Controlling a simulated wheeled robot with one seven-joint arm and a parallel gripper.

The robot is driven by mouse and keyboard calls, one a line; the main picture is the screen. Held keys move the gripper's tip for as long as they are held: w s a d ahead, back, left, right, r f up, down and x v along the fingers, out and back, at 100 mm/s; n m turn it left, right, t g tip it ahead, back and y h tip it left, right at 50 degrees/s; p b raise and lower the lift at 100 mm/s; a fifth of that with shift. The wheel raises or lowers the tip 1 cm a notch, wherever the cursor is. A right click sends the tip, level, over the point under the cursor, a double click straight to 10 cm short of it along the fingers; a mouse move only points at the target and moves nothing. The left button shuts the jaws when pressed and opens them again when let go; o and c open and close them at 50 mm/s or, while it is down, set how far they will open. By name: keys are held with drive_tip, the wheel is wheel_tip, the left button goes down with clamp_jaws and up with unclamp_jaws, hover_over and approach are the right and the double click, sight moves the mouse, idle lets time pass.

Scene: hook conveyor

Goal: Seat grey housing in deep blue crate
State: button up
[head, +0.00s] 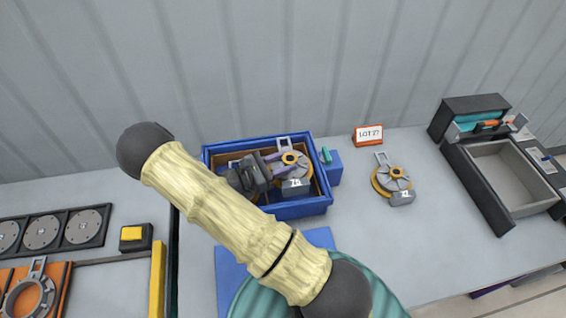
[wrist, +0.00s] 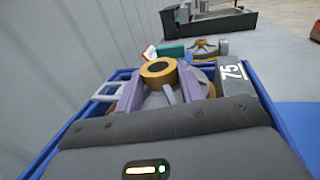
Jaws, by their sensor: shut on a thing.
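The grey housing (head: 292,167) has a gold hub and ring, a loop handle and a block marked 75. It is at the right part of the deep blue crate (head: 302,208), within the rim's outline. My gripper (head: 274,163) reaches in from the left, its purple fingers shut on the housing. In the wrist view the fingers of my gripper (wrist: 159,88) lie either side of the housing's gold hub (wrist: 159,70). The loop overlaps the crate's left rim (wrist: 70,128) there. The housing's underside is hidden, so I cannot tell whether it touches the crate floor.
A similar housing (head: 395,181) lies on the table right of the crate. A small orange-framed sign (head: 369,135) stands behind it. A blue block with a teal piece (head: 334,168) adjoins the crate's right side. A grey open bin (head: 505,178) is farther right. Bare table lies between.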

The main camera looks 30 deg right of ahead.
drive_tip(key=shift+r+p, duration=0.75)
drive_tip(key=shift+r, duration=0.35)
drive_tip(key=shift+d+p, duration=0.1)
drive_tip(key=shift+p, duration=0.6)
drive_tip(key=shift+w+f, duration=0.1)
drive_tip(key=shift+f, duration=0.15)
drive_tip(key=shift+s+d+f, duration=0.15)
drive_tip(key=shift+s+d, duration=0.05)
drive_tip(key=shift+s, duration=0.05)
